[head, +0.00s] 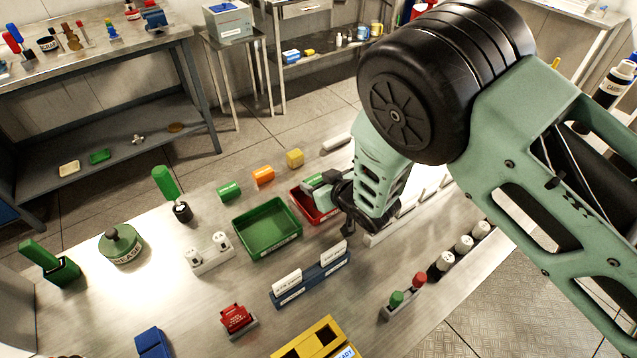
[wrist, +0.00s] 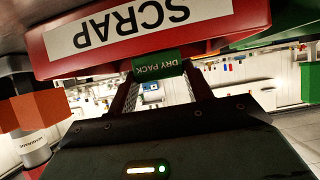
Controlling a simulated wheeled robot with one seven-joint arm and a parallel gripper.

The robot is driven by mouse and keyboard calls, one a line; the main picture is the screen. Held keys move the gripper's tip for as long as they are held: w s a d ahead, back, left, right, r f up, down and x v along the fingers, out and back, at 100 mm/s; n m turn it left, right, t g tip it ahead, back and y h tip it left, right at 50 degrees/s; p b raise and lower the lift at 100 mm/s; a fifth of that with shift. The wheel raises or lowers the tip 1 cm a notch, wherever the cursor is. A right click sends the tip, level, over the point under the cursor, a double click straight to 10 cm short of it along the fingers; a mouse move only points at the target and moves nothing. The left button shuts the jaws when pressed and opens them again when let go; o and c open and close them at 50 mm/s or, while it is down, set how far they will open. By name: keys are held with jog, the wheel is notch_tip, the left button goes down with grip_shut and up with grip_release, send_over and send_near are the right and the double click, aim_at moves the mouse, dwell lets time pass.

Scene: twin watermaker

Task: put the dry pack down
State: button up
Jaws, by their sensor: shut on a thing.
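The dry pack (wrist: 157,64) is a small green block with a white label, upside down in the wrist view. My gripper (wrist: 160,76) is shut on it, with one finger on each side. In the head view my gripper (head: 333,190) is over or beside the red bin (head: 319,214); I cannot tell which. The red bin's wall, labelled SCRAP (wrist: 48,62), is close to the dry pack in the wrist view. Whether they touch is unclear. My arm hides part of the bin in the head view.
A green tray (head: 266,229) stands left of the red bin. Behind are green (head: 230,190), orange (head: 263,176) and yellow (head: 294,158) pieces. A blue card holder (head: 312,280) stands in front.

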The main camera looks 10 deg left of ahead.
jog(key=shift+f, duration=0.65)
jog(key=shift+f, duration=0.2)
jog(key=o, duration=1.1)
jog(key=shift+c, duration=0.2)
jog(key=shift+r, duration=0.1)
